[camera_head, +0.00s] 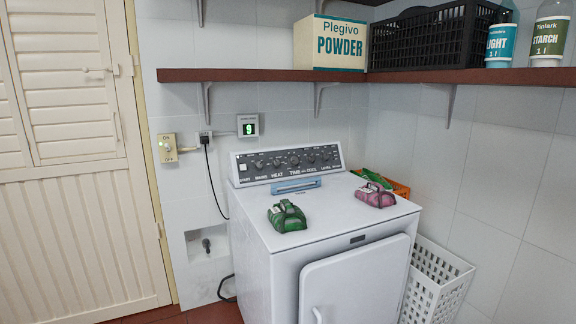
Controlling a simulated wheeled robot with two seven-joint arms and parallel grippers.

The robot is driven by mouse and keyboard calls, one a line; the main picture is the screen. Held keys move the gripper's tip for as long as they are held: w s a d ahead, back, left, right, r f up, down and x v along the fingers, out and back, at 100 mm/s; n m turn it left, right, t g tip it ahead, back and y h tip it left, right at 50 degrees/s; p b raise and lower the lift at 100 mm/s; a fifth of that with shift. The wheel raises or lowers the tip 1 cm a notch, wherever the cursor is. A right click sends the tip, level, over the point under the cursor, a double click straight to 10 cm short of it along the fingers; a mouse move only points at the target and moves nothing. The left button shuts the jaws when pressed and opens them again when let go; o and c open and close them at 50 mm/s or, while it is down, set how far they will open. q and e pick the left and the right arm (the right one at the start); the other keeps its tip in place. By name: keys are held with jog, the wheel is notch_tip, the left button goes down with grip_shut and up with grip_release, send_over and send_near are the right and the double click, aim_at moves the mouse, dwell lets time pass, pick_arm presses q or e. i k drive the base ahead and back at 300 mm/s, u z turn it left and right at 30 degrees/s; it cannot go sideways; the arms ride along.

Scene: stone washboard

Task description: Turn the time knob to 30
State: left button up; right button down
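A white washer or dryer (330,236) stands against the back wall with a dark grey control panel (289,163) along its back edge. The panel carries a row of dark knobs with white labels below, among them HEAT and TIME. The time knob (294,161) appears to be the one near the middle, above the word TIME. Its marks and pointer are too small to read, so I cannot tell its setting. Neither of my grippers is in view, and nothing touches the panel.
A blue tray-like item (296,186), a green package (287,216) and a pink package (375,195) lie on the machine top, with an orange basket (399,188) behind. A shelf (270,76) overhangs the panel. A wall display (248,126) shows a green 9.

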aim_at(293, 160)
jog(key=k, duration=0.5)
jog(key=z, duration=0.85)
jog(key=i, duration=0.85)
jog(key=z, duration=0.6)
jog(key=i, duration=0.9)
jog(key=u, duration=0.65)
jog(key=i, duration=0.8)
jog(key=u, duration=0.8)
